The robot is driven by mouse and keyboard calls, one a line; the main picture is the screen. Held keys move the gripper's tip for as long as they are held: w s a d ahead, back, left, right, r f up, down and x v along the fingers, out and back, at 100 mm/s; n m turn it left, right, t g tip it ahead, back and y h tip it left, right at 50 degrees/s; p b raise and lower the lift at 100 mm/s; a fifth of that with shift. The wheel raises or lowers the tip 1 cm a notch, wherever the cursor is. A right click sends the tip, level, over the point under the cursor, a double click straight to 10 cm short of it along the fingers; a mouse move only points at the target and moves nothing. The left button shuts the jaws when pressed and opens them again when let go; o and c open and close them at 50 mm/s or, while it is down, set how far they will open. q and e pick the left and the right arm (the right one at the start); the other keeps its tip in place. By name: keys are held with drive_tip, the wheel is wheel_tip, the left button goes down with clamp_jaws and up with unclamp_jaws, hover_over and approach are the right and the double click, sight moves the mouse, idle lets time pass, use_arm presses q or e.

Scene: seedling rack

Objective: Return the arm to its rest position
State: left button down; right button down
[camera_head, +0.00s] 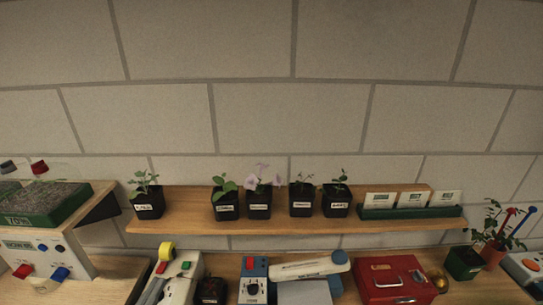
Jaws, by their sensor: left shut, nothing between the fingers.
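I can make out neither of my grippers in the head view, and no part of either arm shows clearly. No fingers are visible at the shelf, the plants or the bench devices.
A wooden shelf (170,222) on the tiled wall bears several potted seedlings and a green card holder (410,212). Below are a taping device (181,285), a white-and-blue device (310,266) and a red box (394,279).

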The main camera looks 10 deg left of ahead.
use_arm(q)
drive_tip(key=d+r+m+t+h+p, duration=0.1)
drive_tip(key=d+r+t+p, duration=0.15)
drive_tip(key=r, duration=1.05)
drive_tip(key=d+r+m+t+h+p, duration=0.1)
drive_tip(key=d+r+t, duration=0.25)
drive_tip(key=r, duration=0.95)
drive_tip(key=s+r+n+t, duration=0.1)
drive_tip(key=s+r, duration=0.3)
drive_tip(key=r, duration=0.3)
drive_tip(key=s+d+r+n+t+p, duration=0.1)
drive_tip(key=s+r, duration=0.3)
drive_tip(key=r, duration=0.4)
drive_tip(key=shift+s+d+t, duration=0.15)
drive_tip(key=shift+s+t, duration=0.05)
drive_tip(key=shift+t, duration=0.3)
drive_tip(key=shift+r, duration=0.1)
